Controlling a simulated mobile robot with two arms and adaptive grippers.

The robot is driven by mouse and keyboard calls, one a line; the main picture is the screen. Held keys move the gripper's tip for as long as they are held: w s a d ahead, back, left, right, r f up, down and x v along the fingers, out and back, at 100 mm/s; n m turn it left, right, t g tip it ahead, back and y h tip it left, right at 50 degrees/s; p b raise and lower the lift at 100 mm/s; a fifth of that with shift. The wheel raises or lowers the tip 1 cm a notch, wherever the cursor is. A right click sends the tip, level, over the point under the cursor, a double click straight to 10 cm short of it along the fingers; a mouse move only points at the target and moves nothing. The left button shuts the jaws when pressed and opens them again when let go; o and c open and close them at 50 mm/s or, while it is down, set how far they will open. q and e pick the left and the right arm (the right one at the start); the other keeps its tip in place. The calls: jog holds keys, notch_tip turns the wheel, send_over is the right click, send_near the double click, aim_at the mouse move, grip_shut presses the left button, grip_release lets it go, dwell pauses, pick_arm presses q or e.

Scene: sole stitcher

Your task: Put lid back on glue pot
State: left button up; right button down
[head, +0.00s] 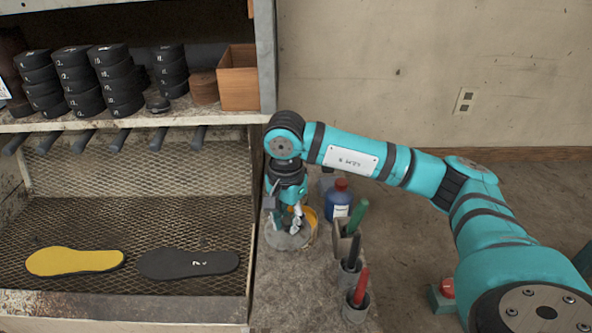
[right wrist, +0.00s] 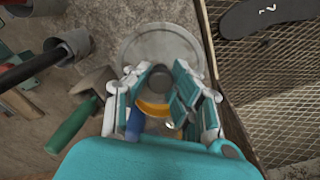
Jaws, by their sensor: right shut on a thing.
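The glue pot lid is a round grey disc (head: 285,239) with a dark knob; it also shows in the right wrist view (right wrist: 135,46). My right gripper (head: 294,216) points down over it and is shut on the knob (right wrist: 158,76). The yellow glue pot (head: 311,216) shows beside the lid, on its far right side in the head view; in the right wrist view an orange-yellow arc of it (right wrist: 152,108) shows between my fingers. The lid and fingers hide most of the pot. I cannot tell whether the lid touches the bench. My left gripper is not in view.
A blue bottle (head: 338,201) stands behind the pot. A mesh tray (head: 120,210) with a yellow sole (head: 75,261) and a black sole (head: 188,264) lies left.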

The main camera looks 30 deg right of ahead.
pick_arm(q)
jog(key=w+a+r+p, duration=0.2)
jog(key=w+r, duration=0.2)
pick_arm(e)
jog(key=w+d+r+m, duration=0.4)
jog(key=w+d+m, duration=0.15)
jog(key=m, duration=0.35)
jog(key=f+b, duration=0.1)
jog(key=f, duration=0.1)
jog(key=f+b, duration=0.1)
jog(key=s+f+b, duration=0.1)
jog(key=f, duration=0.1)
jog(key=shift+d+f, duration=0.15)
jog(key=shift+f, duration=0.2)
jog(key=shift+f+b, duration=0.45)
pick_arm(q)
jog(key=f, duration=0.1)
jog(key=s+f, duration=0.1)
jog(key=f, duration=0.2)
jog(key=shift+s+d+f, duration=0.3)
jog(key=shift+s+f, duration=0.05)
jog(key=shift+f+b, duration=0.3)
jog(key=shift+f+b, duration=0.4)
pick_arm(e)
jog(key=shift+f, duration=0.2)
